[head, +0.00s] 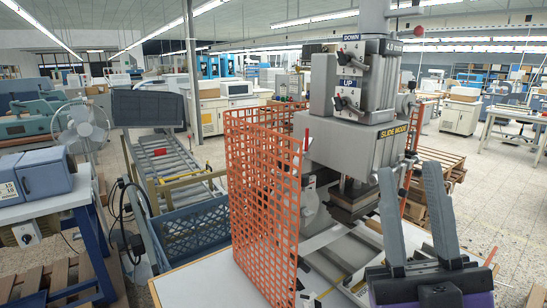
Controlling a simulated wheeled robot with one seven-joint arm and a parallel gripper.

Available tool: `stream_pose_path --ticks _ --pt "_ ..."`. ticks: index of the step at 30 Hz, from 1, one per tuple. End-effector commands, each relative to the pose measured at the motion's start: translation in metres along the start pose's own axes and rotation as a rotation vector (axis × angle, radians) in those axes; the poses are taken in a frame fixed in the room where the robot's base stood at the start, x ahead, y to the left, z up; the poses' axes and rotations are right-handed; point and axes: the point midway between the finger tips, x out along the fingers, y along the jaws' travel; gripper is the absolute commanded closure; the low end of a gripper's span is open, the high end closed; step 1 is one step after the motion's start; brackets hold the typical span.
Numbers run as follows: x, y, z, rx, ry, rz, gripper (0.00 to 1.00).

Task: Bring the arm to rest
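My gripper (410,205) is at the lower right of the head view, with two grey fingers pointing up from a dark body. The fingers stand apart, and nothing shows between them. The gripper is in front of the foil stamping machine (345,142), a large grey press with labels such as "SLIDE MODE", "UP" and "DOWN". The gripper covers part of the machine's lower right side. The rest of my arm is cut off by the bottom edge of the picture.
An orange mesh guard (262,190) stands upright left of the press, on a white table (200,287). A blue crate (198,232) and a roller conveyor (165,160) lie further left. A blue-grey machine (40,177) stands at the left edge. Open tiled floor (500,190) shows at right.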

Motion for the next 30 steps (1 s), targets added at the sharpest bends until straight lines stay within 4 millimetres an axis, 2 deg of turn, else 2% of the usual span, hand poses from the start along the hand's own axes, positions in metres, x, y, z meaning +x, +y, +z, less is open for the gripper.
stream_pose_path --ticks 1,6,10,15,23,30 --pt "-0.023 0.002 0.010 0.029 -0.070 0.027 0.68" --pt "-0.091 0.008 0.033 0.103 -0.283 0.096 0.68" --pt "-0.147 0.008 0.043 0.151 -0.444 0.135 0.68" --pt "-0.223 0.007 0.045 0.198 -0.652 0.167 0.68" --pt "-0.334 0.003 0.021 0.239 -0.953 0.170 0.68" --pt "-0.421 0.005 -0.024 0.238 -1.201 0.117 0.68"
